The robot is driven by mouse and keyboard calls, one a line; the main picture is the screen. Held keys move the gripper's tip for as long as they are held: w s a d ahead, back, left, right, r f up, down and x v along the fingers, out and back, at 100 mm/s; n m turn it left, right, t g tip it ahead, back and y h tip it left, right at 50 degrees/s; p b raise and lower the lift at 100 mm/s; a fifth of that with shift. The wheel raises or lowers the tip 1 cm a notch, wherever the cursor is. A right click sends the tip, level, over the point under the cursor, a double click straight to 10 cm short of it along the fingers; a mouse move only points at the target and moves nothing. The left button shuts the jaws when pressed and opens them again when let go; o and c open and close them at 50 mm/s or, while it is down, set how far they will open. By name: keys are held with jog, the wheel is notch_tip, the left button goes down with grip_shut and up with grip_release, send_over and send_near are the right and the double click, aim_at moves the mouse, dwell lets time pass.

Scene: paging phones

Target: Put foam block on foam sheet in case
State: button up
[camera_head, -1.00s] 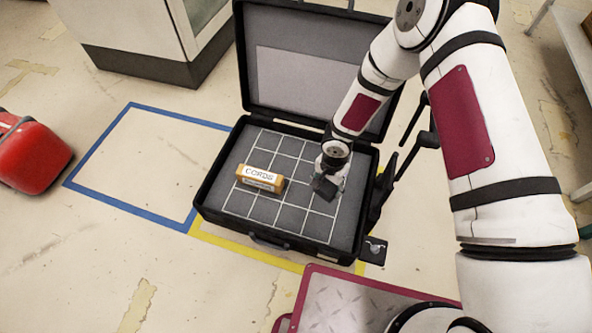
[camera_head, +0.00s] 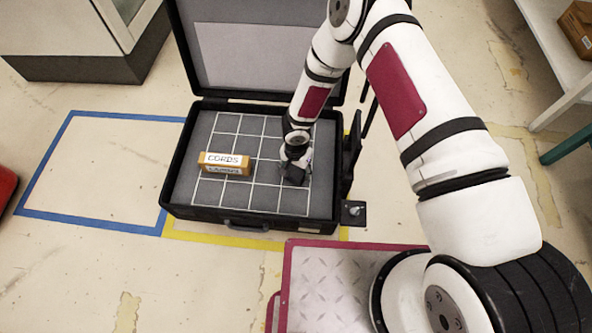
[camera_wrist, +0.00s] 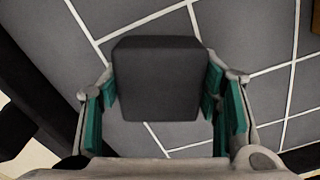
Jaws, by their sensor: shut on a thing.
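My gripper (camera_wrist: 160,100) is shut on a dark grey foam block (camera_wrist: 157,78), with its green-padded fingers on either side of it. In the head view my gripper (camera_head: 294,172) is low over the right part of the open black case (camera_head: 172,190). The grey foam sheet (camera_head: 240,190) with a white grid lines the case floor. It also shows behind the block in the wrist view (camera_wrist: 265,35). I cannot tell whether the block touches the sheet.
An orange box labelled CORDS (camera_head: 224,163) lies on the sheet left of my gripper. The case lid (camera_head: 250,55) stands open at the back. Blue tape (camera_head: 95,222) marks an empty floor area at left. A shelf (camera_head: 560,70) stands at right.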

aim_at(296, 169)
jog(key=shift+f, duration=0.2)
jog(key=o, duration=0.9)
jog(key=shift+o, duration=0.2)
jog(key=shift+r, duration=0.15)
notch_tip(296, 169, up, 12)
jog(key=p, duration=0.4)
jog(key=shift+s, duration=0.1)
